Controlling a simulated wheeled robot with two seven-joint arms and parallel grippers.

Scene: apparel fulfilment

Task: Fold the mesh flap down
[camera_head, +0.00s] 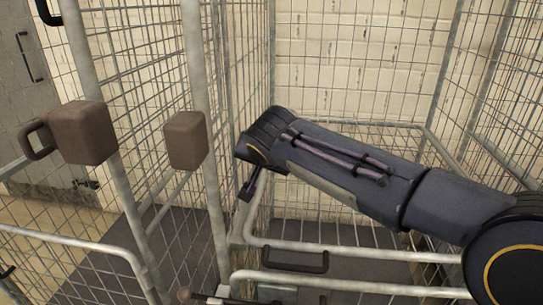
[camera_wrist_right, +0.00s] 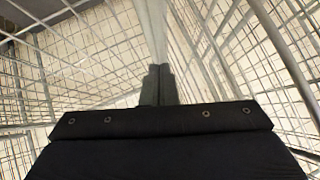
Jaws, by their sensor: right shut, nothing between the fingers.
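The mesh flap is hard to single out. A pale tubular front panel (camera_head: 345,252) with a black handle (camera_head: 296,267) crosses the lower middle of the head view, and it appears to be the flap. My right gripper (camera_head: 247,191) hangs from my dark arm, beside the bent left tube of that panel. I cannot tell whether it touches the tube. In the right wrist view the two dark fingers (camera_wrist_right: 160,84) are together with nothing between them, and wire mesh (camera_wrist_right: 80,65) surrounds them. My left gripper is not in view.
Tall wire-mesh cage walls (camera_head: 345,60) stand behind and at the sides. Two upright posts with brown blocks (camera_head: 186,140) stand on the left. Another tubular panel (camera_head: 75,238) is at the lower left. A grey door (camera_head: 25,90) is beyond. My arm hides part of the cage interior.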

